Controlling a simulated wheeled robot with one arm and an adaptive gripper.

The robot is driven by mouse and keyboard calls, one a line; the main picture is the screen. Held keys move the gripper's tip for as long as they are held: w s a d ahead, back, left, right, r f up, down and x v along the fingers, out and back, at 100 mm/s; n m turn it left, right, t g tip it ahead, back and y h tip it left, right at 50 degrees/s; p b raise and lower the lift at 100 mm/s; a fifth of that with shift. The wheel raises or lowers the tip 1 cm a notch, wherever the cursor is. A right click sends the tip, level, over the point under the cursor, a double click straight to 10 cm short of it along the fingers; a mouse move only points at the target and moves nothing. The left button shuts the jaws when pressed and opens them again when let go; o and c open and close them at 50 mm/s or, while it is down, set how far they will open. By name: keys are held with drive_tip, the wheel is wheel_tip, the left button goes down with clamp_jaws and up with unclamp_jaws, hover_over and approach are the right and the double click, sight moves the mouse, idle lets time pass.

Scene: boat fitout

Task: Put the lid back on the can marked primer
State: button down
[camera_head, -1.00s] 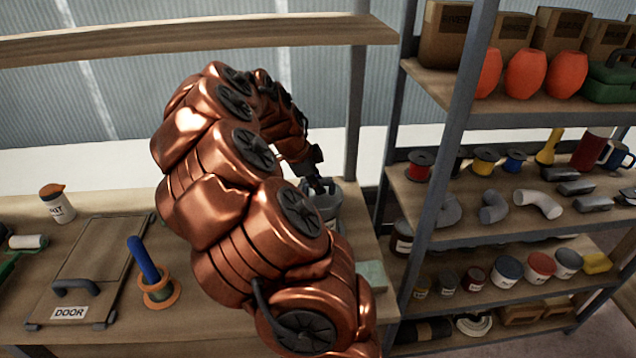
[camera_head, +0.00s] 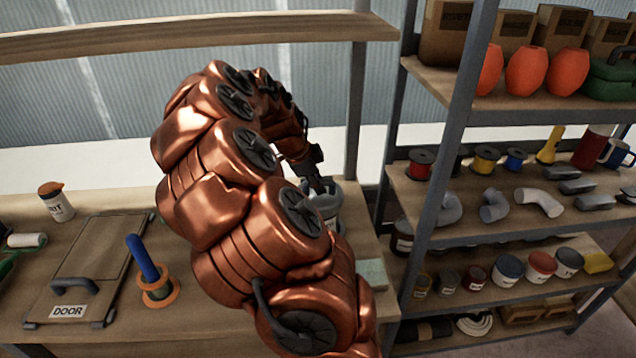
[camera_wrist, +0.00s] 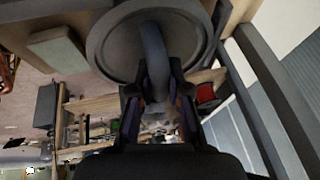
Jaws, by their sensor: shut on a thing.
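A grey can (camera_head: 331,221) stands on the bench in the head view, partly hidden behind my arm. Its marking cannot be read. My gripper (camera_head: 322,186) is at the top of this can. In the wrist view my gripper (camera_wrist: 157,112) is shut on the curved grey handle of a round grey lid (camera_wrist: 108,42). The lid fills the top middle of that view and hides what lies beyond it. In the head view the lid's area is at the can's top, but I cannot tell whether it is fully seated.
A pale block (camera_head: 371,274) lies near the bench's right end. Shelves with several cans (camera_head: 508,270) stand at right.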

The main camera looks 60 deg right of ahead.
drive_tip(key=c, duration=1)
unclamp_jaws()
drive_tip(key=shift+c, duration=0.2)
drive_tip(key=o, duration=0.5)
drive_tip(key=shift+r+p, duration=1.2)
drive_tip(key=shift+r, duration=2.3)
drive_tip(key=shift+c, duration=0.4)
